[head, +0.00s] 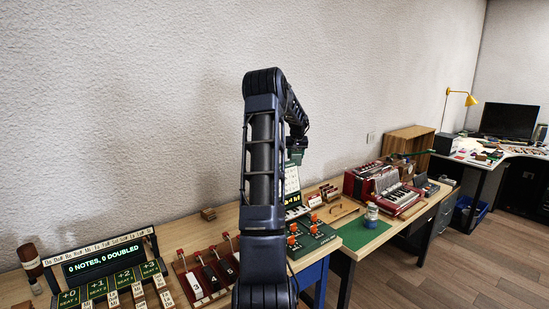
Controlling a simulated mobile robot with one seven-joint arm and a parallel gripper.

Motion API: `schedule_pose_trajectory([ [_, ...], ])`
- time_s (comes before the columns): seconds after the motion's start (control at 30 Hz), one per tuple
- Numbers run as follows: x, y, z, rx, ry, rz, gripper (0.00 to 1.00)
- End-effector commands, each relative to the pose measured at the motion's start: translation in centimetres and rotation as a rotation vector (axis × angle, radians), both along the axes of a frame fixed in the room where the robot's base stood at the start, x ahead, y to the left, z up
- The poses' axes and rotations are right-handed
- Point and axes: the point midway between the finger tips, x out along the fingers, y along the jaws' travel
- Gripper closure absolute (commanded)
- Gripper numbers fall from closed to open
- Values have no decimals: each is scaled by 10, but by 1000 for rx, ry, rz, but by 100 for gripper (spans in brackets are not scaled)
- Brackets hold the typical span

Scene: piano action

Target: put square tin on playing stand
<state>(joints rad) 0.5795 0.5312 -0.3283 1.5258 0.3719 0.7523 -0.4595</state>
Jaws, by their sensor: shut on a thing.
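My arm rises through the middle of the head view and bends over to the right. My gripper (298,147) hangs at its end, small and partly hidden behind the arm. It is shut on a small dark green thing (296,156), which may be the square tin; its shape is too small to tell. It is in front of a white panel (292,181) with a small lit display below. A dark rack (152,241) at the left carries a lit board reading "0 NOTES, 0 DOUBLED". I cannot tell which of these is the playing stand.
Key-and-lever units (208,276) and a green box with orange knobs (312,236) stand on the bench. To the right are a green mat (352,236), a jar (371,216) and a red accordion (384,188).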

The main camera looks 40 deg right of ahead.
Motion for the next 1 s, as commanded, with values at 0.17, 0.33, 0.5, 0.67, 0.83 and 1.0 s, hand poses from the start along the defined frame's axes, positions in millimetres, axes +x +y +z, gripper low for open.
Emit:
schedule_pose_trajectory([
  [0.17, -36, -31, -18, 2, -1, -67, 80],
  [0.33, -66, -50, -41, 2, -2, -127, 80],
  [0.5, -99, -67, -65, 3, -1, -189, 80],
  [0.67, -137, -83, -94, 3, 0, -261, 80],
  [0.83, -187, -98, -136, 4, 1, -357, 80],
  [1.0, -235, -107, -177, 4, 1, -451, 80],
])
